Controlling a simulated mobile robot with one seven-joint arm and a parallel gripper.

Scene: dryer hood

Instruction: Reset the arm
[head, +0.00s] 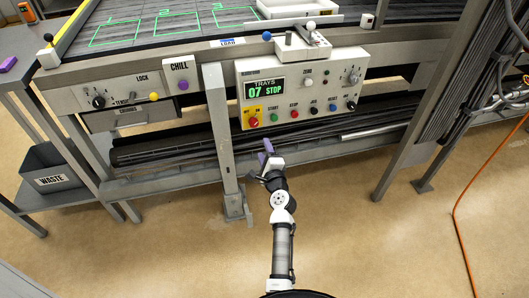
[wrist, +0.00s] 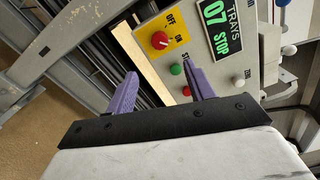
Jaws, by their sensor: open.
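My gripper (head: 265,156) has purple fingers and is held in front of the machine, just below its control panel (head: 302,88). In the wrist view my gripper (wrist: 162,88) is open, with a gap between the two fingers and nothing in it. The control panel (wrist: 197,40) lies beyond the fingertips there. It has a display (head: 265,88) reading "TRAYS 07 STOP", a red knob on yellow (head: 253,122), and several coloured buttons. Whether a fingertip touches the panel cannot be told, but no contact shows.
A grey post (head: 224,145) stands just left of my gripper. A conveyor bed (head: 150,28) with green outlines and a white tray (head: 300,8) is above. A waste bin (head: 55,165) is at left, an orange cable (head: 457,210) at right. The floor nearby is clear.

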